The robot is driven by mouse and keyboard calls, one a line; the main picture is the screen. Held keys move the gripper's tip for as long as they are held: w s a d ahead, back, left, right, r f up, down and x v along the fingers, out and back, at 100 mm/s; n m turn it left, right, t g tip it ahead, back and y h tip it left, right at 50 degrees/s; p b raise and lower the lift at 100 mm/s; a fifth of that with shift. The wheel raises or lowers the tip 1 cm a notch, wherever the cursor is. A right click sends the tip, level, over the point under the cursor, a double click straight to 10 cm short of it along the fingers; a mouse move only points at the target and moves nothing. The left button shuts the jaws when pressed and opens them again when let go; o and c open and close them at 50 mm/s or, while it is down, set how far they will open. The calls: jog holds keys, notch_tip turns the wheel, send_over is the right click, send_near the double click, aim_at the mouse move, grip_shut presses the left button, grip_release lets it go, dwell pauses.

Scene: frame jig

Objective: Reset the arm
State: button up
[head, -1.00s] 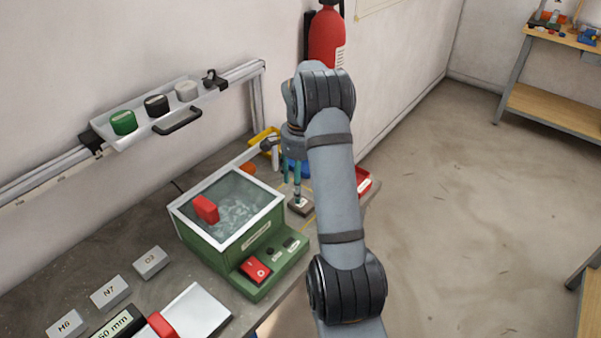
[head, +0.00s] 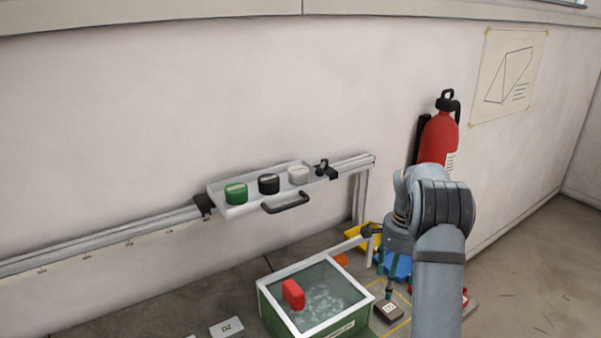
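My arm stands at the right of the head view, bent downward at its grey wrist. My gripper (head: 387,272) points down over the far right end of the bench. Teal, finger-like parts show below the wrist, but they are too small to tell whether they are apart or shut on anything. A small grey-brown block (head: 390,312) with a pale label lies just below. A thin dark upright piece shows between the gripper and the block; I cannot tell which of them it belongs to.
A green glass-topped box (head: 318,300) with a red handle (head: 293,294) stands left of the gripper. Yellow (head: 362,240) and blue (head: 398,266) bins sit close behind. A red extinguisher (head: 438,138) is mounted beyond.

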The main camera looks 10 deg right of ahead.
aim_at(388, 307)
notch_tip(388, 307, down, 11)
jog(key=shift+r, duration=2.1)
